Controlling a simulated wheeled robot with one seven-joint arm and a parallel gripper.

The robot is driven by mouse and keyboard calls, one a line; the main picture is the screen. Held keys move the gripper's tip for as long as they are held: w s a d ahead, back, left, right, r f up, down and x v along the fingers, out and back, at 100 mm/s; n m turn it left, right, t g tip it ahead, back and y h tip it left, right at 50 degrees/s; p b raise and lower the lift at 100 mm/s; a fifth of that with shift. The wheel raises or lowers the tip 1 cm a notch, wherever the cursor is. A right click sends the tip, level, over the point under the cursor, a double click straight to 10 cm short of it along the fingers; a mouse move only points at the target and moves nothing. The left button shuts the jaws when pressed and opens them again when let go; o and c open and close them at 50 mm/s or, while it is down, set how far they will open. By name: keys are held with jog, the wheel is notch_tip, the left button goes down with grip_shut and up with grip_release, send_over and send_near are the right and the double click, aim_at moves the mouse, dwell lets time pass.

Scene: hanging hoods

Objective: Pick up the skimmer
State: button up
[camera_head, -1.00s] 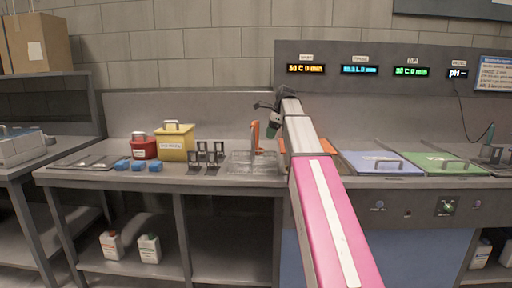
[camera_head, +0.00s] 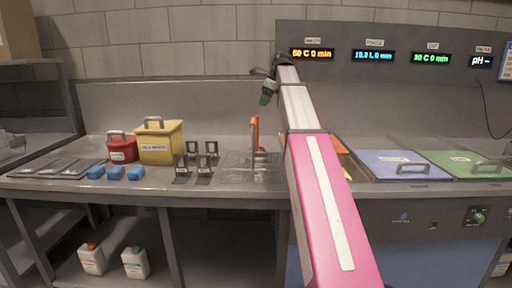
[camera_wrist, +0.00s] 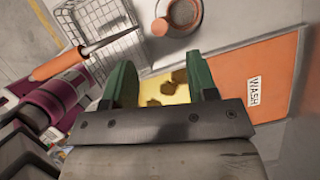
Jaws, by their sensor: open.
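A round orange-rimmed piece with a grey mesh-like middle (camera_wrist: 182,14) and a small orange knob shows at the top of the wrist view; it looks like the skimmer, though I cannot be sure. It sits on a light surface beyond my fingertips. My gripper (camera_wrist: 160,75) is open and empty, its green fingers spread above yellow liquid with brown patches. It also shows in the head view (camera_head: 268,92), raised above the bench, fingers down. I cannot make out the skimmer in the head view; my arm covers part of that area.
A wire basket (camera_wrist: 112,22) with an orange handle (camera_wrist: 60,62) lies left of the fingers. An orange WASH lid (camera_wrist: 265,80) is to the right. Yellow (camera_head: 160,142) and red (camera_head: 122,148) boxes, blue blocks and black stands occupy the left bench.

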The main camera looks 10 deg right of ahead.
send_over(257, 135)
jog(key=w, duration=0.1)
notch_tip(257, 135, down, 10)
jog(key=shift+r, duration=0.15)
grip_shut()
